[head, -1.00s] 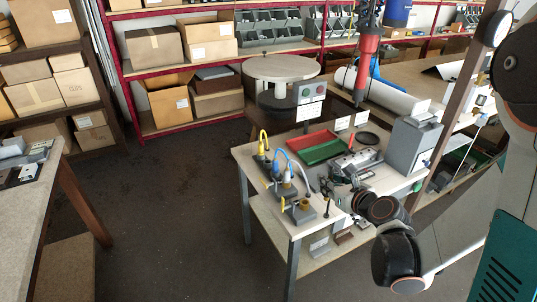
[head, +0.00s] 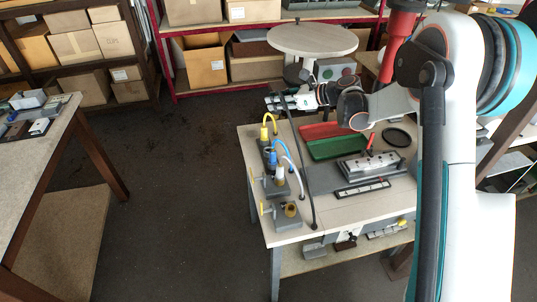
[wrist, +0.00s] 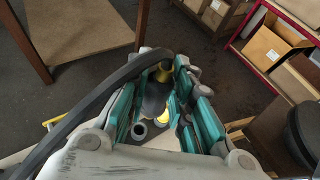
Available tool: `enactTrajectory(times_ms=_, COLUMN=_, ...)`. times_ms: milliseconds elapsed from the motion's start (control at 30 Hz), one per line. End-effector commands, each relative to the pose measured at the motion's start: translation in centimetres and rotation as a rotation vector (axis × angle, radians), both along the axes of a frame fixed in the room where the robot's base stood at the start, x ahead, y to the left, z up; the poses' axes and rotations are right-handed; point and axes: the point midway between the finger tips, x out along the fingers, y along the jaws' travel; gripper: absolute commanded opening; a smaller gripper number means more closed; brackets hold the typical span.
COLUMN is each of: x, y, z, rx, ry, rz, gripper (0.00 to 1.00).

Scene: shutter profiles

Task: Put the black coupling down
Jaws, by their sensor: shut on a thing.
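My gripper (head: 285,101) is above the back left of the workbench, pointing left. In the wrist view its teal-padded fingers (wrist: 165,112) are closed around a dark piece, apparently the black coupling (wrist: 154,104), mostly hidden between the pads. A black hose (head: 299,150) runs from the gripper down to the bench's front part; it also curves across the wrist view (wrist: 105,85). Grey valve blocks stand along the bench's left side, with a yellow hose (head: 265,122), a blue hose and a pale hose. The front block (head: 284,217) has an open round socket and no hose in it.
On the bench (head: 340,211) are a red tray (head: 322,131), a green tray (head: 325,149), a grey fixture (head: 367,166), a black-edged strip (head: 362,189) and a black ring (head: 396,137). A round table (head: 312,40) stands behind. The floor to the left is clear.

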Motion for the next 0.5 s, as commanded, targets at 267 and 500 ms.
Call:
enactTrajectory(times_ms=267, x=1.0, y=2.9, z=0.9, rx=-0.002, ry=0.0, rz=0.13, gripper=0.0)
enactTrajectory(times_ms=500, x=1.0, y=2.9, z=-4.3, rx=-0.002, ry=0.0, rz=0.131, gripper=0.0)
